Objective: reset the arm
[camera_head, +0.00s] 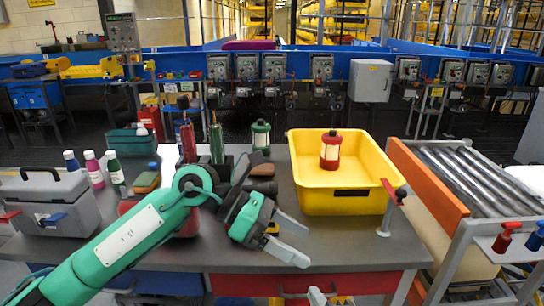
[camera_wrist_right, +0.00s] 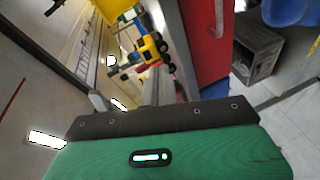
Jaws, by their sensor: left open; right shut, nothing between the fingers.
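My left arm comes in from the left in the head view, over the grey table. Its gripper (camera_head: 306,246) is open with nothing between the fingers, in front of the yellow bin's left corner. My right gripper (camera_wrist_right: 155,88) shows in the right wrist view, where its grey fingers point away from the green hand. It is shut and holds nothing. A small pale tip at the bottom edge of the head view may be part of it, but I cannot tell.
A yellow bin (camera_head: 345,201) holds a red lantern (camera_head: 330,150). A green lantern (camera_head: 261,136), several bottles and a grey toolbox (camera_head: 42,217) stand on the table. A roller conveyor (camera_head: 470,175) is at right. The wrist view shows a yellow toy vehicle (camera_wrist_right: 150,47).

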